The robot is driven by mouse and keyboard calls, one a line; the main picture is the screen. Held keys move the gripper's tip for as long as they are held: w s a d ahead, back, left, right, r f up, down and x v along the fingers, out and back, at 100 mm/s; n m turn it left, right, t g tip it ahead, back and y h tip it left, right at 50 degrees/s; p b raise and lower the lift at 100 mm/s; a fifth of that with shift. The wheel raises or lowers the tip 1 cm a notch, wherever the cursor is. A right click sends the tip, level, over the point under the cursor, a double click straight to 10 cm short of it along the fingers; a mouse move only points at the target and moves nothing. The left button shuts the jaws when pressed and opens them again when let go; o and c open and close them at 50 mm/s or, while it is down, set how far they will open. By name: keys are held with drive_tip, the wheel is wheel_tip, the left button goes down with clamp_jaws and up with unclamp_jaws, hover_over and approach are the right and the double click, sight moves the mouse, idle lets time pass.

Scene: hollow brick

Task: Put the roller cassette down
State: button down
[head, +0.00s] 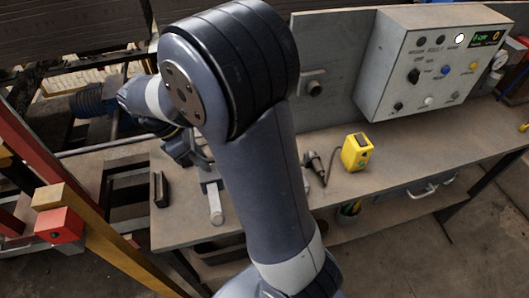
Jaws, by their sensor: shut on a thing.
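My gripper (188,152) shows small and dark beside my arm, over the left end of the workbench (235,235). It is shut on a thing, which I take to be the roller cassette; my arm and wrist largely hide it. I cannot make out the fingertips or whether the cassette touches the bench. Just below the gripper is a grey metal piece with a round-ended bar (215,205), on or just above the bench top. I cannot tell whether it is part of the held thing.
A dark upright block (161,188) stands at the bench's left edge. Right of my arm are a dark corded tool (318,168) and a yellow device (357,152). A grey control box (430,65) hangs behind. Red and yellow posts (75,205) stand left. The bench's right front is clear.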

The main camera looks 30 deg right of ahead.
sight(207, 181)
wheel_tip(207, 181, down, 10)
idle(0.6)
drive_tip(key=shift+f, duration=0.1)
drive_tip(key=c, duration=1.4)
unclamp_jaws()
drive_tip(key=v, duration=1.2)
